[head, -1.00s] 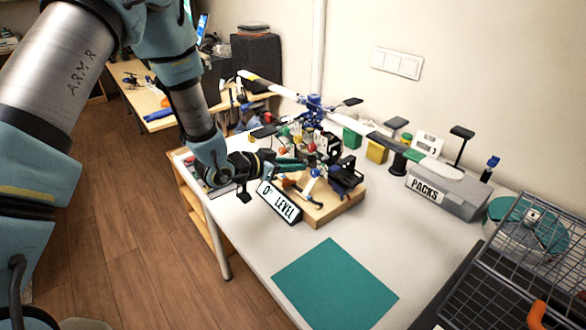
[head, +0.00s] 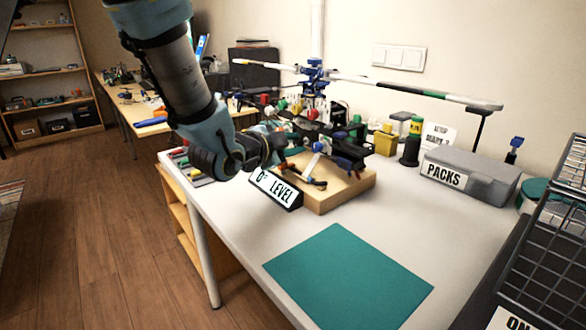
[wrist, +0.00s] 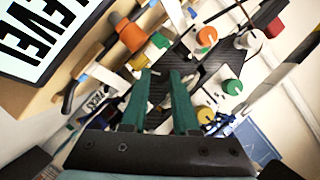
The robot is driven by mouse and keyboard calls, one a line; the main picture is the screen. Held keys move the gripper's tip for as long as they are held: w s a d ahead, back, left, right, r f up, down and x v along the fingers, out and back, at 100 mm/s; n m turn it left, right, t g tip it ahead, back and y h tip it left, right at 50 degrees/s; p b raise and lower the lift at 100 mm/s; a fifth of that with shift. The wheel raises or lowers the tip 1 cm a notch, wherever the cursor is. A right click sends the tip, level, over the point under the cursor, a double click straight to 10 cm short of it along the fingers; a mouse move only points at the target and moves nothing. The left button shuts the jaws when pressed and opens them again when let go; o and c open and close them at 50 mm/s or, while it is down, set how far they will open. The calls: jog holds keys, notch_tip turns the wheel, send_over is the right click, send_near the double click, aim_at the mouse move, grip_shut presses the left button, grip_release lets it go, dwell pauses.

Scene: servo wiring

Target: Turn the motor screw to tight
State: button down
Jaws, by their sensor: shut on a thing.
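My gripper (wrist: 160,90) has teal fingers, which show in the wrist view among the parts of the rig. They are shut on a small part, apparently the motor screw, which the fingertips mostly hide. In the head view my gripper (head: 274,146) reaches to the left side of the rig on a wooden block (head: 322,201). A blue hub (head: 314,70) above the rig carries a long beam (head: 402,87). Orange (wrist: 206,36) and green (wrist: 233,87) round caps show to the right of the fingers in the wrist view.
A "0° LEVEL" sign (head: 276,190) stands in front of the block, close to my gripper. A grey PACKS box (head: 468,177) and a wire rack (head: 550,230) are at the right. The teal mat (head: 348,277) in front is bare.

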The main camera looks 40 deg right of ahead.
jog(key=m+b, duration=0.1)
jog(key=b, duration=0.3)
jog(key=f+m+t+b, duration=0.1)
jog(key=m+b, duration=0.1)
jog(key=b, duration=0.2)
jog(key=shift+s+f+h, duration=0.1)
jog(key=shift+s+h, duration=0.05)
jog(key=shift+h, duration=0.25)
jog(key=m+t+b, duration=0.1)
jog(key=b, duration=0.2)
jog(key=shift+r+m+h, duration=0.25)
jog(key=shift+m+h, duration=0.05)
jog(key=shift+m, duration=0.1)
jog(key=c, duration=0.7)
grip_release()
jog(key=shift+r, duration=0.1)
jog(key=shift+a, duration=0.1)
jog(key=b+v, duration=0.1)
jog(key=v, duration=0.9)
jog(key=shift+s+a, duration=0.1)
jog(key=shift+a, duration=0.25)
